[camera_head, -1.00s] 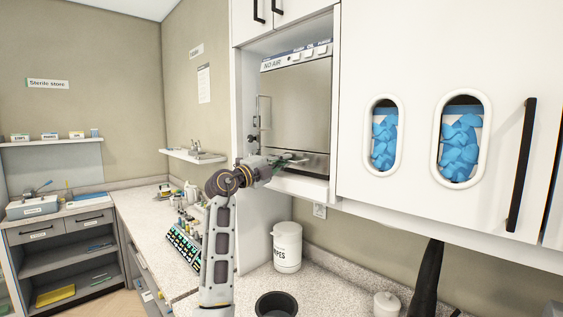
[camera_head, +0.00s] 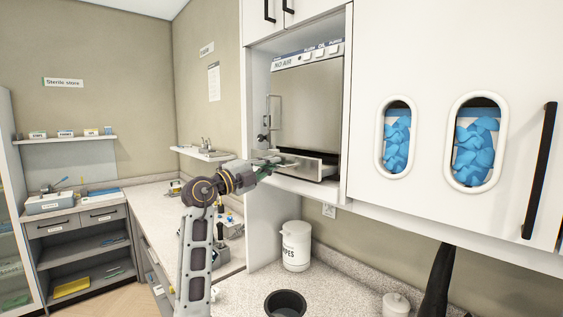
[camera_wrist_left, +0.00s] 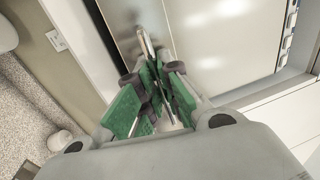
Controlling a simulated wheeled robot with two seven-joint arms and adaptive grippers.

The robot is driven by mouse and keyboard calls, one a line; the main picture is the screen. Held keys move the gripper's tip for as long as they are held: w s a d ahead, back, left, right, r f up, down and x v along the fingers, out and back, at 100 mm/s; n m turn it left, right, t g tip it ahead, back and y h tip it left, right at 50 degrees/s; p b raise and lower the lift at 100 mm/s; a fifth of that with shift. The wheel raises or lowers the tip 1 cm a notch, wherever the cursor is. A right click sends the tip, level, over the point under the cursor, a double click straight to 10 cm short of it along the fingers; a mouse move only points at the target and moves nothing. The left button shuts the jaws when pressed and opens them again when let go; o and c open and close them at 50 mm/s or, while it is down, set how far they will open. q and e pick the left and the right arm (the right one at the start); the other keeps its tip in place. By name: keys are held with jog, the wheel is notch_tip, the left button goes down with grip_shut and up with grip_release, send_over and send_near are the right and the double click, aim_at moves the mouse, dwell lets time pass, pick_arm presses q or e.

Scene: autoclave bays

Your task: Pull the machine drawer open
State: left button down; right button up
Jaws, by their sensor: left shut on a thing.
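The machine (camera_head: 308,105) is a steel-fronted unit marked "NO AIR", set in a white cabinet bay. Its drawer (camera_head: 303,168) is the low steel front at the bottom; it stands partly out, with a dark gap behind the front. My left gripper (camera_head: 270,163) reaches in from the left and is shut on the drawer's handle. In the left wrist view, the green pads of the left gripper (camera_wrist_left: 160,95) close around the thin handle bar (camera_wrist_left: 148,45), and the pads hide part of it. My right gripper is not in view.
A white wipes tub (camera_head: 296,248) and a black round bin (camera_head: 286,303) stand on the speckled counter below. White cabinet doors with oval windows (camera_head: 397,137) fill the right. A small wall shelf (camera_head: 200,152) is behind my arm.

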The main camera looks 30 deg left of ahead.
pick_arm(q)
jog(key=r+v, duration=0.1)
jog(key=v, duration=0.5)
jog(key=shift+s, duration=0.15)
jog(key=shift+a, duration=0.1)
jog(key=c, duration=1.9)
grip_release()
jog(key=shift+o, duration=0.2)
jog(key=shift+s, duration=0.15)
jog(key=v, duration=1.1)
jog(key=shift+s+a, duration=0.15)
jog(key=shift+s, duration=0.15)
jog(key=shift+f, duration=0.15)
